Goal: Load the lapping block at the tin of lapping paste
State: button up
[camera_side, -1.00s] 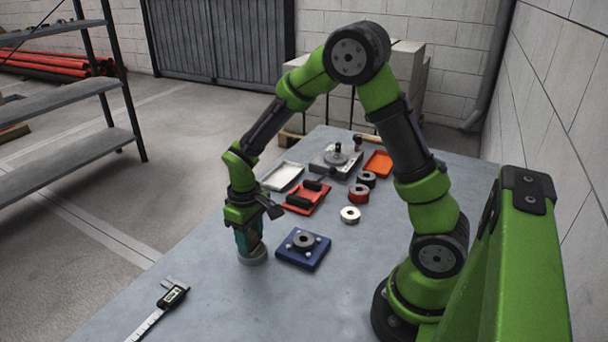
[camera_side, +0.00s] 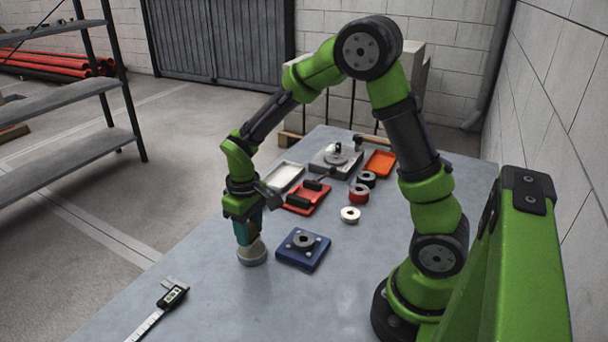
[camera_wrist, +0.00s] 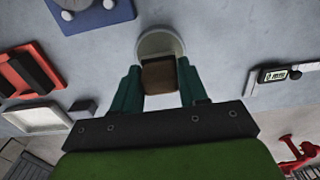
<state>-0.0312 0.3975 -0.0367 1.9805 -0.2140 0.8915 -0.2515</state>
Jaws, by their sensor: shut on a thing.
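My gripper (camera_side: 247,232) points down with its teal fingers at the tin of lapping paste (camera_side: 252,257), a round grey tin at the table's left side. The tin's pale rim (camera_wrist: 162,38) shows just beyond the block in that view. The block overlaps the tin's opening in the picture; whether it touches the paste inside is hidden. In the side view the fingers mostly hide the block.
A blue fixture (camera_side: 303,249) with a dark ring stands close right of the tin. A caliper (camera_side: 165,305) lies at the front left. A red tray (camera_side: 306,197), a white tray (camera_side: 284,177) and several rings, including a white one (camera_side: 350,214), lie farther back.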

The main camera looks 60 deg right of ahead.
aim_at(249, 226)
jog(key=shift+r, duration=2.3)
